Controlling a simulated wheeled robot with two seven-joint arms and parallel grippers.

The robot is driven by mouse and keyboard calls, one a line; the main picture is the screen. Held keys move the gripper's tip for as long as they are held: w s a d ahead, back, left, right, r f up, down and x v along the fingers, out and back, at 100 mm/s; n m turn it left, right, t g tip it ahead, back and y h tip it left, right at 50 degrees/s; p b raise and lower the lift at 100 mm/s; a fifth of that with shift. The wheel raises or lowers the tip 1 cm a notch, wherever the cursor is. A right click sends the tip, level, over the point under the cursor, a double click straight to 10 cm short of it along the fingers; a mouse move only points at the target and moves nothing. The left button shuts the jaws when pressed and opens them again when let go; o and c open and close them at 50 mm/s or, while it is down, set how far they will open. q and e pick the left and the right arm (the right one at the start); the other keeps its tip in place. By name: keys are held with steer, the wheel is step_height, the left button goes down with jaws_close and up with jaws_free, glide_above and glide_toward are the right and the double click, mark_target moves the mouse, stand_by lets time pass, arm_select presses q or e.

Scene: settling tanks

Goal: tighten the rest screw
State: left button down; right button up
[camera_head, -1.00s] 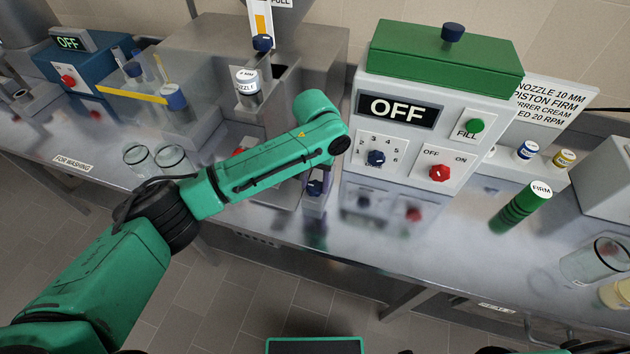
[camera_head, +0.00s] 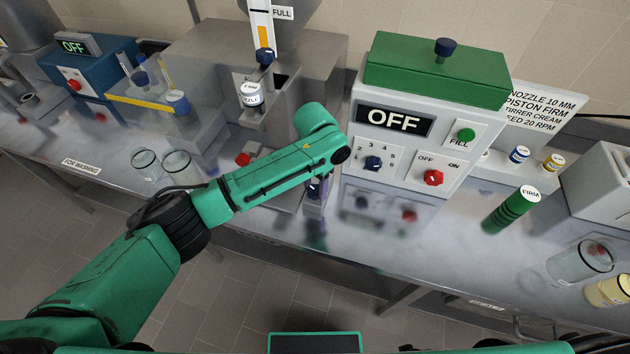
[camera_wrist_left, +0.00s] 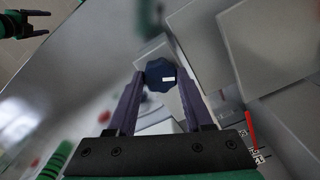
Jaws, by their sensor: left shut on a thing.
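The rest screw appears as a dark blue lobed knob (camera_wrist_left: 160,75) with a small white mark in the left wrist view. My left gripper (camera_wrist_left: 161,80) has its two purple fingers on either side of this knob and is shut on it. In the head view the left gripper (camera_head: 314,205) is at the front of the grey filling machine, partly hidden behind my wrist, and the knob is hard to make out. My right gripper (camera_wrist_left: 40,23) shows small in the top left of the left wrist view, its fingers apart and empty.
The white control box (camera_head: 400,150) reading OFF, with a red switch (camera_head: 433,177), stands just right of the gripper. Two glasses (camera_head: 162,166) stand left, behind my arm. The front bench strip is clear.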

arm_select(q)
steer(key=m+p, duration=0.1)
steer(key=m, duration=0.2)
steer(key=shift+r, duration=0.2)
steer(key=m+p, duration=0.1)
steer(key=m, duration=0.2)
steer(key=shift+m, duration=0.3)
steer(key=m+p, duration=0.1)
steer(key=m, duration=0.2)
steer(key=shift+f, duration=0.1)
steer(key=shift+d+m, duration=0.1)
steer(key=shift+m, duration=1.5)
steer(key=shift+c, duration=1.5)
jaws_free()
